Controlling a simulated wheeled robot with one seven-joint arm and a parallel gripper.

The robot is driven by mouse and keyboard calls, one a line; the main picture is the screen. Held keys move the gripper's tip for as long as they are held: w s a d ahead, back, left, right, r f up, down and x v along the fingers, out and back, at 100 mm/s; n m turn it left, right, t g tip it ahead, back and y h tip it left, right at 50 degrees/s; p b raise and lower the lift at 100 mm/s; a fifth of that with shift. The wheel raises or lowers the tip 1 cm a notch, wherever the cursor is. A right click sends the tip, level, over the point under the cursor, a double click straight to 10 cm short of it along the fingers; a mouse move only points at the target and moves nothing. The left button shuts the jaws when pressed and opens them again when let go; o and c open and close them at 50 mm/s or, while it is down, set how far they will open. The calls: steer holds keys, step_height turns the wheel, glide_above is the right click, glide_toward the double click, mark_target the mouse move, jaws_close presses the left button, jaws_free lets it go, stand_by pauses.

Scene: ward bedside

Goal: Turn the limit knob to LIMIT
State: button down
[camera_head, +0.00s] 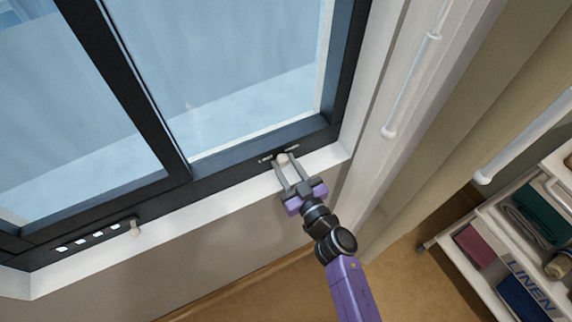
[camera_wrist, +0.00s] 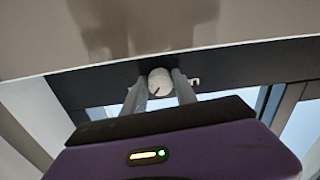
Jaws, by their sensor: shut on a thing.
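The limit knob (camera_wrist: 160,82) is a small round whitish knob with a dark pointer line, on the dark lower frame of the window. In the head view the knob (camera_head: 283,158) shows between my fingertips at the lower right of the window. My gripper (camera_head: 284,161) is shut on it, one finger on each side. In the wrist view my gripper (camera_wrist: 160,84) reaches the knob from below.
A white sill (camera_head: 190,215) runs below the window. A beige curtain (camera_head: 440,130) and a linen cart (camera_head: 500,245) stand to the right.

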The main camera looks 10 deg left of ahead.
steer(key=n, duration=0.8)
steer(key=shift+n, duration=0.3)
steer(key=n+b, duration=0.1)
steer(key=n, duration=0.3)
steer(key=shift+d, duration=0.1)
steer(key=shift+n+b, duration=0.45)
steer(key=shift+n, duration=1.65)
steer(key=c, duration=1)
jaws_free()
steer(key=shift+o, duration=0.2)
steer(key=shift+r, duration=0.1)
steer(key=v, duration=0.7)
steer(key=shift+s+d+p, duration=0.2)
steer(key=shift+s+p, duration=0.1)
steer(key=shift+p, duration=0.1)
